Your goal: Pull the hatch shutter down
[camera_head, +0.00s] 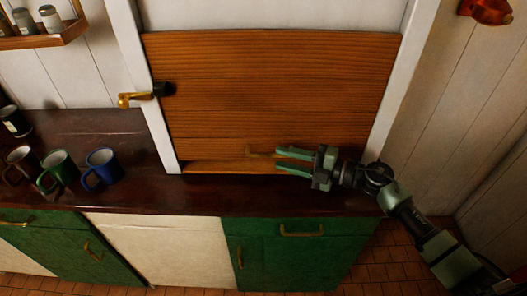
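The hatch shutter (270,85) is a brown wooden panel with horizontal slats between white posts. It covers most of the opening, and its lower edge is close to the wooden sill (215,168); I cannot tell whether they touch. A small brass handle (258,152) is low on the shutter. My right gripper (280,159) comes from the right, low in front of the shutter. Its two green fingers are apart, with the tips at the handle's right end. I see nothing clearly held between them; contact with the handle is unclear. My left gripper is out of view.
A brass lever (134,99) sticks out by the left post. Blue (102,168), green (58,170) and brown (22,165) mugs stand on the dark counter (200,192) at left. Green and cream cupboards are below. A shelf with shakers (50,18) hangs top left.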

